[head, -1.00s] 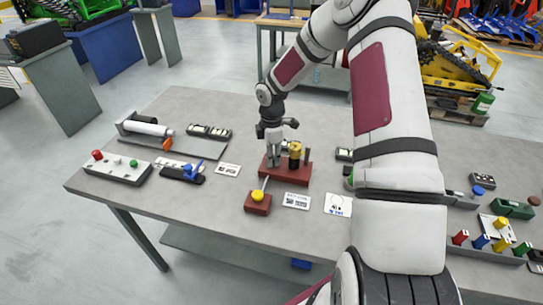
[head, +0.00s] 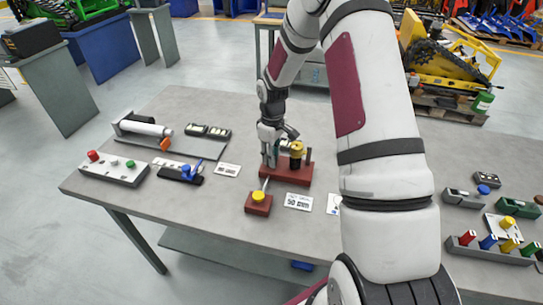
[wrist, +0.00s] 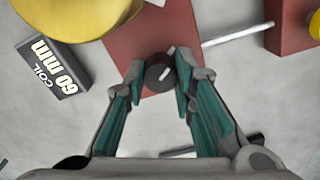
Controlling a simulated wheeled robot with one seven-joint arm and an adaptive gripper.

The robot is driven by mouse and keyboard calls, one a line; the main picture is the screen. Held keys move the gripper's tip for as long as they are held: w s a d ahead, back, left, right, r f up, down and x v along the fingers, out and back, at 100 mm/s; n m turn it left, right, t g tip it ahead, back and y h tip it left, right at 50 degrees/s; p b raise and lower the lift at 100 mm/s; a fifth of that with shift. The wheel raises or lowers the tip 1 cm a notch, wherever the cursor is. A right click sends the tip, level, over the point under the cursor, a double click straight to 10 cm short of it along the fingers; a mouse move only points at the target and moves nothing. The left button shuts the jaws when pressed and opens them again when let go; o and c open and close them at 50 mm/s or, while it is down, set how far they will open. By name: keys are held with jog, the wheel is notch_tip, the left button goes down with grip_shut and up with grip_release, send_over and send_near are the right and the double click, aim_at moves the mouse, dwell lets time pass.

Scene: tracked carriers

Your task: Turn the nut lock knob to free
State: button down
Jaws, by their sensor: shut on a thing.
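The nut lock knob (wrist: 155,78) is a small dark round knob with a white line on top, seen in the wrist view. It sits on a dark red base (wrist: 120,50), which also shows in the head view (head: 297,178). A short white mark lies on the base just beyond the knob, and the knob's line tilts up and right. My gripper (wrist: 161,73) has its teal fingers closed on either side of the knob. In the head view my gripper (head: 270,162) stands over the left end of the base and hides the knob.
A yellow cylinder (wrist: 70,12) stands close by on the base; it also shows in the head view (head: 296,149). A dark block labelled "COIL 60 mm" (wrist: 55,65) lies beside the base. A small red block with a yellow knob (head: 258,203) and a rod is in front.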

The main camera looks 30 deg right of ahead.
jog(key=m, duration=0.3)
jog(key=shift+m+b, duration=0.85)
jog(key=shift+m, duration=1.25)
jog(key=c, duration=1.3)
grip_release()
jog(key=shift+c, duration=0.2)
jog(key=shift+r, duration=0.15)
notch_tip(320, 180, up, 12)
